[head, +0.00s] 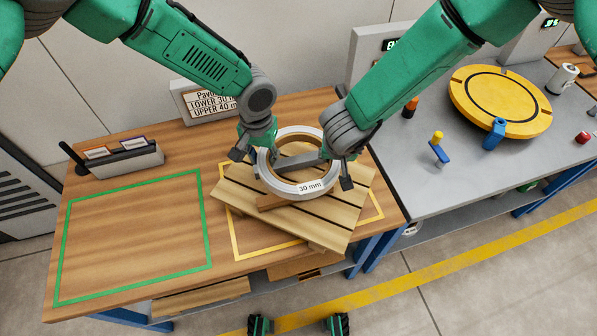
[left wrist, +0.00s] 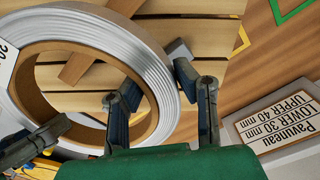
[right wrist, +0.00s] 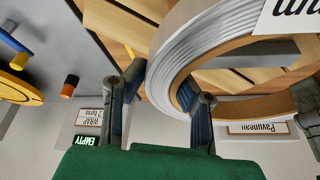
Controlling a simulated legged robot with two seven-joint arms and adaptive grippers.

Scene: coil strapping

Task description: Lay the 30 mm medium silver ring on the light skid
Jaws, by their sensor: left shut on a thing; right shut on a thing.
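The silver ring (head: 275,181), a coil with a tan inner core and a "30 mm" label at its front, lies level over the light skid (head: 325,222), a slatted pale wood pallet. My left gripper (head: 259,156) is shut on the ring's left wall, with one finger inside and one outside; this also shows in the left wrist view (left wrist: 148,86). My right gripper (head: 330,172) is shut on the right wall, as in the right wrist view (right wrist: 160,84). I cannot tell whether the ring touches the skid.
The skid sits turned over a yellow outline (head: 258,252) on the wooden table. A green outline (head: 135,238) to the left is empty. A sign (head: 196,103) stands behind. A grey bench with a yellow turntable (head: 499,101) is at right.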

